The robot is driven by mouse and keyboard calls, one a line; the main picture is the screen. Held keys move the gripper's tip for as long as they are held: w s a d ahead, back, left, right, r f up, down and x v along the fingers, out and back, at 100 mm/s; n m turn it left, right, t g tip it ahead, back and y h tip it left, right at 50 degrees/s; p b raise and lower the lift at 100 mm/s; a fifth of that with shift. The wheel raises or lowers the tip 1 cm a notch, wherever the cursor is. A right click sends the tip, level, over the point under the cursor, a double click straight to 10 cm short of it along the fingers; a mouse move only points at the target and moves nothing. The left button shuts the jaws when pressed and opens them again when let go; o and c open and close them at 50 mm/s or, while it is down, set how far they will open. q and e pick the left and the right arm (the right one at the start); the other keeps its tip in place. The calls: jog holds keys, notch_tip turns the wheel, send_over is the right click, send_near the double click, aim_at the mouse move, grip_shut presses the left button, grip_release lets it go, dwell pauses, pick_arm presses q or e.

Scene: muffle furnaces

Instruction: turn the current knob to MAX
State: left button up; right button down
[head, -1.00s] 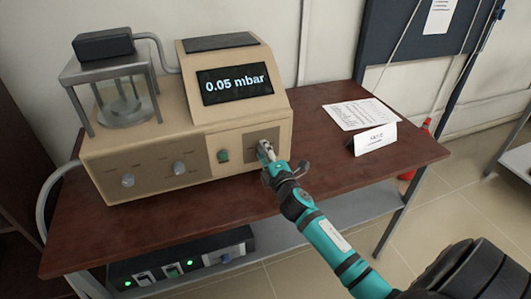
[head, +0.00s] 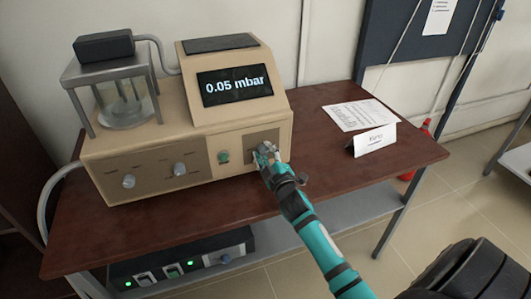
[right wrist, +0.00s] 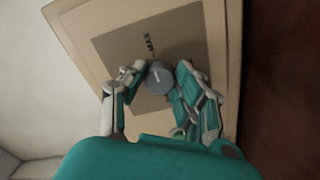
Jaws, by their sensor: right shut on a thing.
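The current knob (right wrist: 159,79) is a grey round knob on a brown square panel of the beige machine (head: 140,160). The dark letters MAX (right wrist: 148,43) stand above it in the right wrist view. A short pale mark on the knob's face points roughly up, towards the letters. My right gripper (right wrist: 161,75) is shut on the knob, with a finger at each side. In the head view my right gripper (head: 265,152) covers the knob and part of its panel (head: 262,137). My left gripper is not in view.
The machine's screen (head: 235,84) reads 0.05 mbar. A paper sheet (head: 360,114) and a folded card (head: 374,140) lie on the brown table (head: 325,165) to the right.

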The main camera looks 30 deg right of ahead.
jog(key=shift+f, duration=0.1)
dwell(0.4)
jog(key=c, duration=1)
grip_release()
jog(key=v, duration=1.2)
jog(key=shift+s, duration=0.1)
